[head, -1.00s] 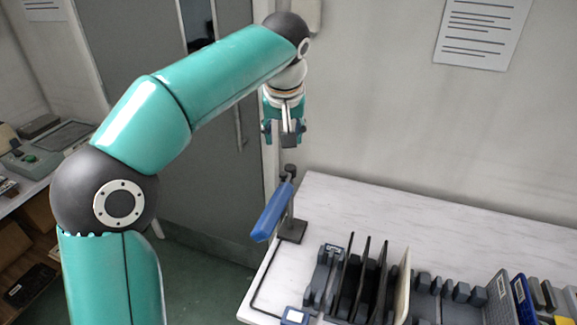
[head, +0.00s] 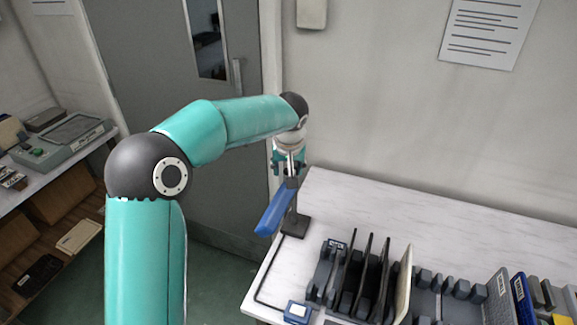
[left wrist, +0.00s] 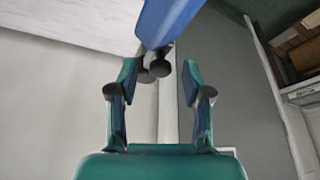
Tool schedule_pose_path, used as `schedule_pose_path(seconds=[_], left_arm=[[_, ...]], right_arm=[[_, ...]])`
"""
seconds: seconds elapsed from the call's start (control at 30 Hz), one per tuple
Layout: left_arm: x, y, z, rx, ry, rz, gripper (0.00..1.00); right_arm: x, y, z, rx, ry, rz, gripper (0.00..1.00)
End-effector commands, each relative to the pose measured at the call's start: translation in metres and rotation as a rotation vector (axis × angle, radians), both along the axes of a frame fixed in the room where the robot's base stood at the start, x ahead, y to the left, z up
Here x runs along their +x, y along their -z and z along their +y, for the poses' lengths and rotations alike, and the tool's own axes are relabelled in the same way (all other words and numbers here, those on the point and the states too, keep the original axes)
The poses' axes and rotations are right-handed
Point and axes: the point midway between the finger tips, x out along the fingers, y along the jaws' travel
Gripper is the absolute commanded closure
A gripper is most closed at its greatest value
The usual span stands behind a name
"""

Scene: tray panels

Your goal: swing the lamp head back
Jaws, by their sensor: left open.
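The lamp has a blue head (head: 273,212) that slants down to the left, toward the front, from a dark post on a black base (head: 295,226) at the table's back left corner. The blue head (left wrist: 168,20) passes out of the top of that view. I cannot tell whether the fingers touch the lamp. My right gripper is not in view.
A dark slotted rack (head: 362,278) with upright panels stands right of the lamp on the white table (head: 430,215). A blue box (head: 297,311) with a cable sits at the front edge. The table behind the rack is clear. A grey door (head: 225,140) is behind my arm.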

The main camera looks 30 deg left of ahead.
Motion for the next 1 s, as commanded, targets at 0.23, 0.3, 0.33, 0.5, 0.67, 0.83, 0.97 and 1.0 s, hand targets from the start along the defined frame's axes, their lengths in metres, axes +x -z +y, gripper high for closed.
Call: schedule_pose_path(seconds=[0.23,0.3,0.33,0.5,0.67,0.83,0.97,1.0], left_arm=[[0.0001,0.0007,0.0002,0.0,0.0,0.0,0.51],[0.0,0.0006,0.0002,0.0,0.0,0.0,0.62],[0.0,0.0005,0.0002,0.0,0.0,0.0,0.68],[-0.0001,0.0004,0.0003,0.0,0.0,0.0,0.96],[-0.0002,0.0002,0.0004,0.0,-0.001,0.0,1.0],[-0.0005,0.0002,-0.0011,-0.001,-0.002,0.0,1.0],[-0.0021,0.001,-0.0009,-0.001,-0.01,-0.001,1.0],[-0.0034,0.0015,-0.0013,-0.001,-0.016,-0.001,1.0]], right_arm=[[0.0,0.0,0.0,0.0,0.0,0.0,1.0],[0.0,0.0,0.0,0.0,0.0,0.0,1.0],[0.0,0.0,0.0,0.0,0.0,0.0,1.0],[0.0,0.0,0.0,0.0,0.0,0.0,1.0],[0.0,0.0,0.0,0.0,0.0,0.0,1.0],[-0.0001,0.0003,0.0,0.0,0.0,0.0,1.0],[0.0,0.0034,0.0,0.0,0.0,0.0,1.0],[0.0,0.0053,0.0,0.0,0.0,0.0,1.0]])
